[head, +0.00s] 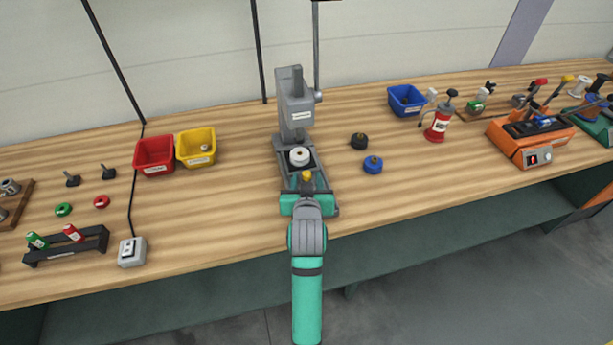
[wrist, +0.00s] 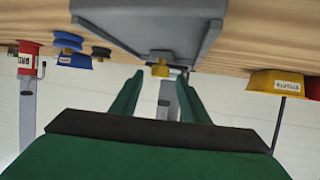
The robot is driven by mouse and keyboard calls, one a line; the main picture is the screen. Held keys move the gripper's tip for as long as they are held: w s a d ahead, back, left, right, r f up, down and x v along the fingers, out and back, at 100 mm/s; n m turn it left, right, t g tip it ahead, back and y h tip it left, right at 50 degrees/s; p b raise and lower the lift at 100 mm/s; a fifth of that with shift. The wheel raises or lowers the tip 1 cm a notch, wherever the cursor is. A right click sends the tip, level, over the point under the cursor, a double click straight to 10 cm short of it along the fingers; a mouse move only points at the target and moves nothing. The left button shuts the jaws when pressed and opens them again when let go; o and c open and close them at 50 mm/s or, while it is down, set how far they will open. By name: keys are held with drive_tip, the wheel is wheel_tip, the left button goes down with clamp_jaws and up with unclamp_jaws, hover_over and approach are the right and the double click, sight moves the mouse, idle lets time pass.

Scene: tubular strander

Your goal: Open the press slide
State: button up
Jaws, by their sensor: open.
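The press (head: 294,108) is a grey column on a grey base at the middle of the bench. Its slide (head: 318,175) lies low in front of the column, with a white round part (head: 299,155) on it. A yellow knob (head: 306,176) is at the slide's front end; the wrist view shows the knob (wrist: 160,70) too. My teal gripper (head: 307,193) is at the front of the press. In the wrist view my gripper (wrist: 160,79) is open, with the knob lined up between its fingertips. I cannot tell whether the fingers touch it.
A red bin (head: 154,154) and a yellow bin (head: 196,147) stand left of the press. A black knob-like part (head: 359,141) and a blue one (head: 373,165) lie close on its right. A blue bin (head: 406,100) and an orange machine (head: 530,136) stand farther right.

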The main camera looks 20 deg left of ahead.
drive_tip(key=shift+x, duration=1.05)
